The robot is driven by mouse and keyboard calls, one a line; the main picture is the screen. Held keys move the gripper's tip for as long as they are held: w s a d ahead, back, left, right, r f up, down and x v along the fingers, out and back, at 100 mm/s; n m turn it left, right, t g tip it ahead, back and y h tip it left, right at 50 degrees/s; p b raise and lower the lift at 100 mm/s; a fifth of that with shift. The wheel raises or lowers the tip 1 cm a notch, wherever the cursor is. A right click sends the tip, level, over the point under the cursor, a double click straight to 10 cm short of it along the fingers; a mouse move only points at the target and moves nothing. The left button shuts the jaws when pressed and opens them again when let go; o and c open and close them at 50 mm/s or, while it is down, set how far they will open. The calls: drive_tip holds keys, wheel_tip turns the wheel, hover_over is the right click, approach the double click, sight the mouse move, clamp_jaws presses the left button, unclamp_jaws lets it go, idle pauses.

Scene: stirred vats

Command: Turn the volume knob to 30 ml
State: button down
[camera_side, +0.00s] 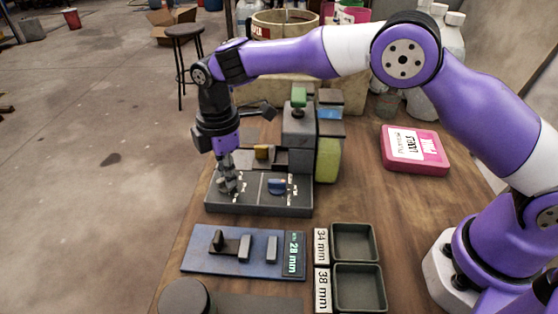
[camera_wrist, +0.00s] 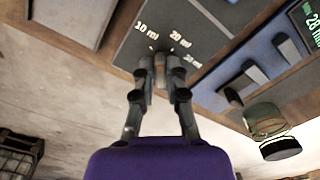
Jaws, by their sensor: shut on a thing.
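The grey control panel (camera_side: 258,209) lies on the wooden table in the side view and carries two dials. My gripper (camera_side: 230,189) points down over its left dial and hides most of it. In the wrist view my gripper (camera_wrist: 160,78) is shut on the volume knob (camera_wrist: 160,62), of which a small orange-brown part shows between the fingertips. Labels for 10 ml, 20 ml and 30 ml (camera_wrist: 192,60) are printed around it; the last is small and blurred. I cannot tell which label the knob points to. A blue knob (camera_side: 277,186) sits on the panel's right half.
A machine with a green-topped part (camera_side: 299,98) and a yellow-green container (camera_side: 328,160) stands behind the panel. In front lie a blue gauge board (camera_side: 205,262) with a 28 mm display and two dark trays (camera_side: 354,225). A pink labels box (camera_side: 430,168) lies at right.

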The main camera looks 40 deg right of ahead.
drive_tip(key=m, duration=0.4)
drive_tip(key=shift+s+f+m, duration=0.1)
drive_tip(key=shift+s+m, duration=0.05)
drive_tip(key=shift+m, duration=0.15)
drive_tip(key=m, duration=0.5)
drive_tip(key=shift+s+a, duration=0.1)
drive_tip(key=shift+a, duration=0.05)
drive_tip(key=m, duration=0.5)
drive_tip(key=shift+a, duration=0.1)
drive_tip(key=shift+a+m, duration=0.15)
drive_tip(key=shift+m, duration=2.15)
drive_tip(key=c, duration=0.9)
unclamp_jaws()
